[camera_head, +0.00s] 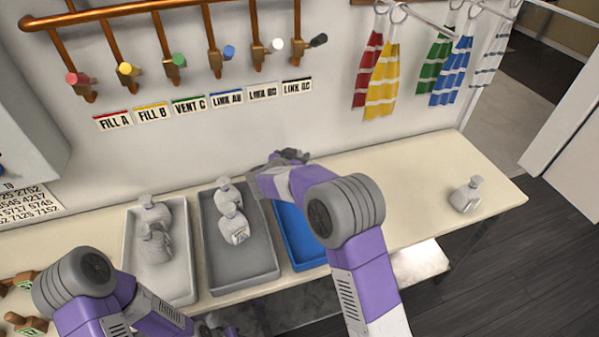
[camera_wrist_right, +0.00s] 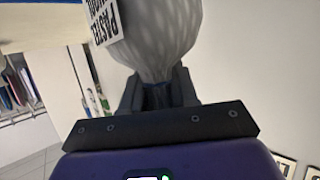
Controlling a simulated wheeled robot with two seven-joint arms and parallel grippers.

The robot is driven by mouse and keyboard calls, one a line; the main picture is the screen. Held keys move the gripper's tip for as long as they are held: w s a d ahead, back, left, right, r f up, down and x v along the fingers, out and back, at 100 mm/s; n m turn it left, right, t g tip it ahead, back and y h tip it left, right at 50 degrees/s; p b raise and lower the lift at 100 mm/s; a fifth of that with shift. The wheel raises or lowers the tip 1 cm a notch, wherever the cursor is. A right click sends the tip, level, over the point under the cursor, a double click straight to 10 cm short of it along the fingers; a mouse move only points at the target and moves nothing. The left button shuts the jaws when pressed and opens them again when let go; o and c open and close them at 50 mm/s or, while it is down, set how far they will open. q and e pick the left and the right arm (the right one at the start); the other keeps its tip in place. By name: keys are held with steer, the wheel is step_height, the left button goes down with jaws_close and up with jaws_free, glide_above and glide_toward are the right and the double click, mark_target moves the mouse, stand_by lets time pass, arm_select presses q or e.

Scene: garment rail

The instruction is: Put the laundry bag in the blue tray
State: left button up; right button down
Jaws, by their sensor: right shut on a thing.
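My right gripper (camera_head: 285,158) is over the back of the table, near the wall behind the blue tray (camera_head: 298,234). In the right wrist view my right gripper (camera_wrist_right: 158,95) is shut on the neck of a grey laundry bag (camera_wrist_right: 165,45) with a white printed tag (camera_wrist_right: 103,20). In the head view this bag is mostly hidden by my arm and gripper. My right arm also covers much of the blue tray; its visible floor is bare. My left gripper (camera_head: 213,328) is at the bottom edge, partly cut off, and its jaws are unclear.
A white tray (camera_head: 187,270) and a grey tray (camera_head: 265,270) each hold two tied bags. Another bag (camera_head: 467,195) stands alone on the right of the table (camera_head: 420,205). Coloured valves and striped cloths (camera_head: 383,75) hang on the wall behind. The table right of the blue tray is mostly clear.

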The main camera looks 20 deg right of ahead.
steer(key=shift+f, duration=1.85)
steer(key=shift+f+b, duration=0.15)
steer(key=shift+b, duration=0.45)
steer(key=c, duration=0.9)
jaws_free()
steer(key=shift+o, duration=0.2)
steer(key=shift+a+r+p, duration=0.1)
steer(key=shift+r+p, duration=0.2)
steer(key=shift+p, duration=0.2)
steer(key=v, duration=1.1)
steer(key=shift+s+a, duration=0.25)
steer(key=shift+s, duration=0.15)
steer(key=shift+r, duration=0.1)
